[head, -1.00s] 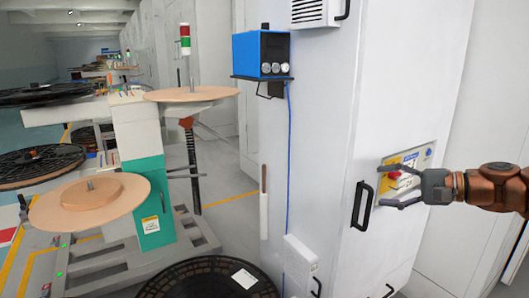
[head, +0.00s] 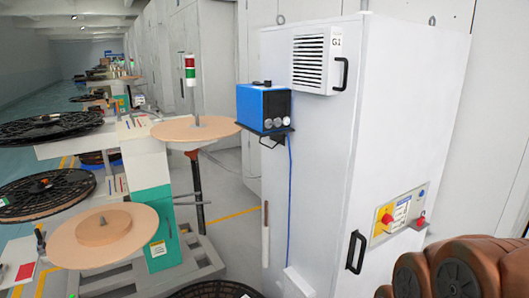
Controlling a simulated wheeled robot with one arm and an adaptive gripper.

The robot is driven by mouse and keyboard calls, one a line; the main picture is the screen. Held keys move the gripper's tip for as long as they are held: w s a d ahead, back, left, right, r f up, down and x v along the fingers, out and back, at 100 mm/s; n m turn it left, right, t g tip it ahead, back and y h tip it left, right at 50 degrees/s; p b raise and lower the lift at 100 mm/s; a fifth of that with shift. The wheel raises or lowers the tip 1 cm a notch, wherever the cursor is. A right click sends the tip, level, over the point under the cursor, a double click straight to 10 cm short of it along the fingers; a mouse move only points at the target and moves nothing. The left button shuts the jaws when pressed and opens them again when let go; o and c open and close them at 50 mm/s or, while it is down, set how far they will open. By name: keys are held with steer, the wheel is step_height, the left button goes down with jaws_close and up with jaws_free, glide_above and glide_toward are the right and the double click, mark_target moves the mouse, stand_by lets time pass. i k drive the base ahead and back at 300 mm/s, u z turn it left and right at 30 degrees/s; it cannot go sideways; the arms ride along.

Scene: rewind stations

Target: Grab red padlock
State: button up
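A small red padlock-like object (head: 421,219) hangs at the right edge of a control panel (head: 403,207) on the white cabinet's side face. It is small, and I cannot make out its shackle. A red rotary knob (head: 387,218) on a yellow plate sits to its left on the same panel. My brown arm links fill the lower right corner, below and in front of the panel. My gripper is out of view, so its fingers and anything in them are hidden.
The tall white cabinet (head: 310,130) has black handles, one (head: 356,252) left of the panel. A blue box (head: 263,107) sits on a bracket on its front. Reel stations with tan discs (head: 196,129) stand at left. Floor shows between them and the cabinet.

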mark_target(421, 220)
steer(key=z, duration=2.3)
steer(key=i, duration=1.9)
steer(key=u, duration=3.45)
steer(key=i, duration=0.3)
steer(key=z, duration=0.05)
